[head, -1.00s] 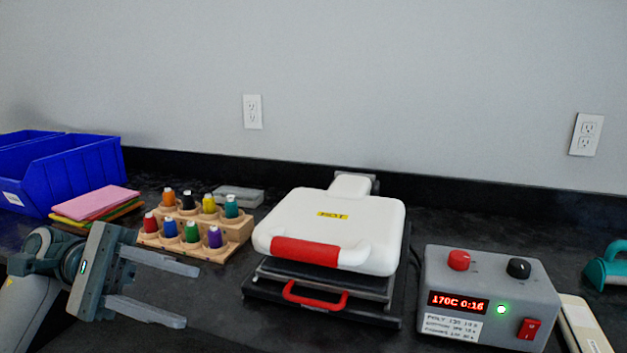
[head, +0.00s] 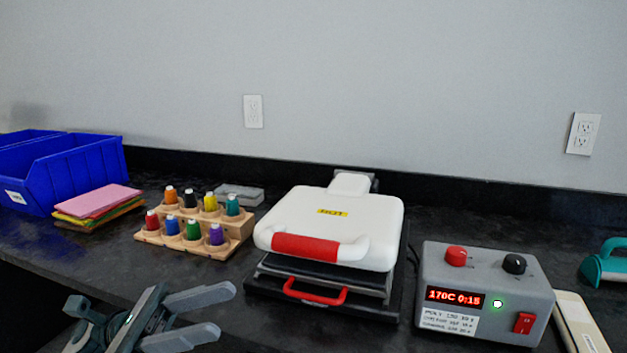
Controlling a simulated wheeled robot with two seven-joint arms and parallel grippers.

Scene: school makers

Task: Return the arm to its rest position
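My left gripper (head: 208,314) is at the lower left of the head view, low in front of the counter's front edge. Its two grey fingers are spread apart with nothing between them. It is clear of the thread rack and the heat press. My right gripper is not in the head view.
A white heat press (head: 335,218) with a red handle stands mid-counter. A grey control box (head: 485,285) reads 170C 0:15, its green light on. A thread rack (head: 233,232), folded cloths (head: 98,203) and a blue bin (head: 85,168) stand left. A teal-handled tool (head: 606,262) lies far right.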

